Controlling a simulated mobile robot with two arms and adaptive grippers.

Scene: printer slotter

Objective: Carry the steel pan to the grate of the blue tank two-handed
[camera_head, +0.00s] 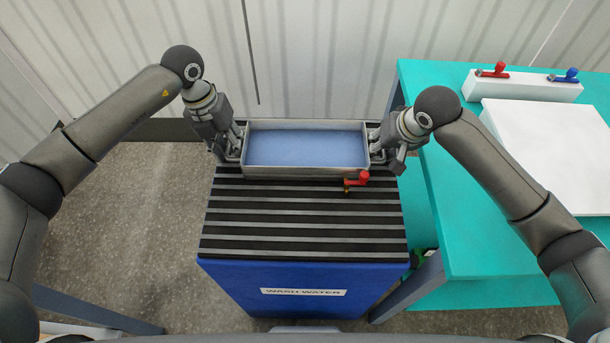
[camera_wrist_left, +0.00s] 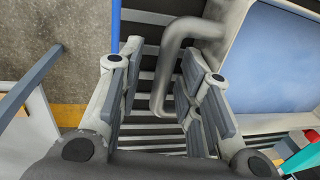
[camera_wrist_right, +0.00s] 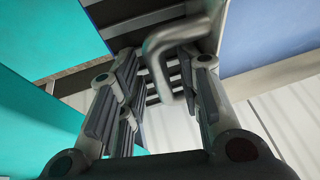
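The steel pan (camera_head: 306,172), a shallow rectangular tray with a flat blue surface inside, sits level on the far part of the slatted grate (camera_head: 300,218) of the blue tank (camera_head: 235,290). My left gripper (camera_head: 235,150) is at the pan's left end. In the left wrist view its fingers stand apart on either side of the bent handle (camera_wrist_left: 166,70). My right gripper (camera_head: 380,152) is at the right end. In the right wrist view its fingers are apart, with the other handle (camera_wrist_right: 160,62) between them. The fingers show gaps to both handles.
A small red-topped fitting (camera_head: 357,180) is at the pan's front right; whether it is attached is unclear. A teal table (camera_head: 450,220) stands at the right with a white slab (camera_head: 555,150) and a white block (camera_head: 525,88) bearing red and blue pieces. The near grate is clear.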

